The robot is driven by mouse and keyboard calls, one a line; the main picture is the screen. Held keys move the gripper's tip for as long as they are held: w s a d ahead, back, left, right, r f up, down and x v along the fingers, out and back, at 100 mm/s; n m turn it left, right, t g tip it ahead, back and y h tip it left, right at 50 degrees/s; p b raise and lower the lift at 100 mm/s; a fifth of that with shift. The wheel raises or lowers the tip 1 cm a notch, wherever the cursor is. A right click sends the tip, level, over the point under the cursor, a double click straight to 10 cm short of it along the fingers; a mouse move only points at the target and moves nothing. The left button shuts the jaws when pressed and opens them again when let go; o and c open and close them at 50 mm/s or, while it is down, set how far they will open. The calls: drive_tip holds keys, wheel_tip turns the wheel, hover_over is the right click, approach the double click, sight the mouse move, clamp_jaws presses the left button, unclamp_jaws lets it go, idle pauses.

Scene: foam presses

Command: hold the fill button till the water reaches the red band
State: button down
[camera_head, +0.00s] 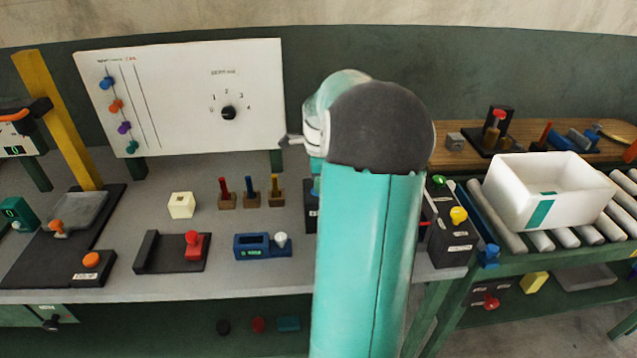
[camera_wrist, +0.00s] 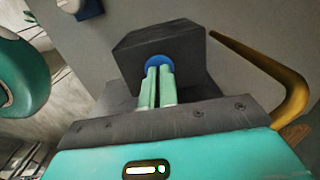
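In the wrist view, my gripper (camera_wrist: 159,70) has its two pale green fingers side by side with almost no gap and nothing between them. Their tips are over a round blue button (camera_wrist: 160,57) on a dark block (camera_wrist: 132,56). The tips cover part of the button, and I cannot tell how far it is pressed. No label on it is readable. Neither view shows a water level or a red band that I can make out. In the head view my arm hides the gripper and the bench behind it.
A curved yellow-brown bar (camera_wrist: 285,80) is close to the right of the block. In the head view, a dark box with a yellow knob (camera_head: 458,215) stands right of my arm. A white bin (camera_head: 520,205) sits on rollers. A white panel (camera_head: 185,105) stands at the back left.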

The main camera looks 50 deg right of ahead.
drive_tip(key=shift+s+a+f, duration=0.1)
drive_tip(key=shift+s+f, duration=0.15)
drive_tip(key=shift+f, duration=0.25)
wheel_tip(320, 180, up, 15)
idle(0.5)
idle(0.5)
drive_tip(key=w+a+r+n+t+h, duration=0.1)
drive_tip(key=w+a+n, duration=0.1)
drive_tip(key=a+n, duration=0.65)
drive_tip(key=w+a+r+n+t, duration=0.1)
drive_tip(key=w+a+r+n, duration=0.15)
drive_tip(key=a, duration=1.05)
drive_tip(key=s+a+f+n+t, duration=0.1)
drive_tip(key=s+a+f+n, duration=0.1)
drive_tip(key=a+n, duration=0.3)
drive_tip(key=s+a+f+n+t, duration=0.1)
drive_tip(key=s+a+f+n, duration=0.1)
drive_tip(key=s+a+n, duration=0.3)
drive_tip(key=s+a+f+n+t+y, duration=0.1)
drive_tip(key=s+a+f+n, duration=0.1)
drive_tip(key=a+n, duration=0.4)
drive_tip(key=s+a, duration=0.1)
drive_tip(key=a, duration=0.3)
drive_tip(key=shift+s+a+f+n, duration=0.2)
drive_tip(key=shift+s+f+n, duration=0.1)
drive_tip(key=shift+n, duration=0.1)
